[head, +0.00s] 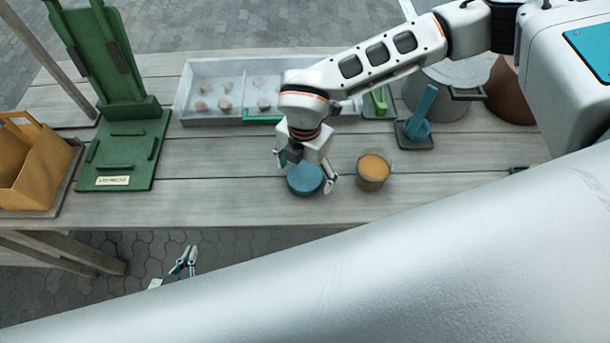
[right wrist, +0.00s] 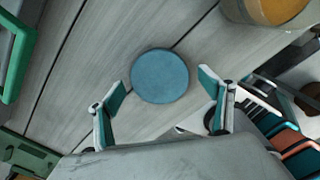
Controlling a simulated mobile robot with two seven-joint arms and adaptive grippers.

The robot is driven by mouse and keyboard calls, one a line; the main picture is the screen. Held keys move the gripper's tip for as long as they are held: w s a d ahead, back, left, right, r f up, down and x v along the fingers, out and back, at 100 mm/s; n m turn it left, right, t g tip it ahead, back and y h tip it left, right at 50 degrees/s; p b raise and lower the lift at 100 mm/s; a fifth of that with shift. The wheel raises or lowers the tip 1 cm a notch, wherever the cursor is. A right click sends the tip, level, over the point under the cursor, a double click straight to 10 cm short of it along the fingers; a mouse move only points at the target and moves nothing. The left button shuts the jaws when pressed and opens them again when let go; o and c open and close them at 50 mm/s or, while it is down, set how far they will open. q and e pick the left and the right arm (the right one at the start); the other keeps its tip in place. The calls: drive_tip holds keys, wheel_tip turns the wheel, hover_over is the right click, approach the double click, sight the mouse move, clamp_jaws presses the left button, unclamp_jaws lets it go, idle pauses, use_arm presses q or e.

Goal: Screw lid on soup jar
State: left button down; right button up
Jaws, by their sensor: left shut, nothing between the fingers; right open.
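The blue round lid (head: 306,179) lies on the wooden table near its front edge. The soup jar (head: 373,171), a glass jar with orange contents, stands open just to the right of the lid. My right gripper (head: 305,175) is above the lid with its fingers open on either side. In the right wrist view the lid (right wrist: 159,76) shows ahead of the open fingers (right wrist: 165,98), apart from them. The jar (right wrist: 270,8) is partly cut off at the top there. My left gripper (head: 184,262) is shut and empty, low in front of the table.
A green stand (head: 122,150) and a tan caddy (head: 30,165) are at the left. A grey tray (head: 215,115) with compartments, a blue handled tool (head: 419,122) and a metal pot (head: 450,90) are at the back. My large arm link covers the lower right.

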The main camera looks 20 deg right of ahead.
sight(305, 176)
drive_tip(key=c, duration=0.9)
drive_tip(key=shift+r, duration=0.1)
wheel_tip(305, 176, up, 20)
drive_tip(key=shift+f+b, duration=0.1)
drive_tip(key=shift+b, duration=0.55)
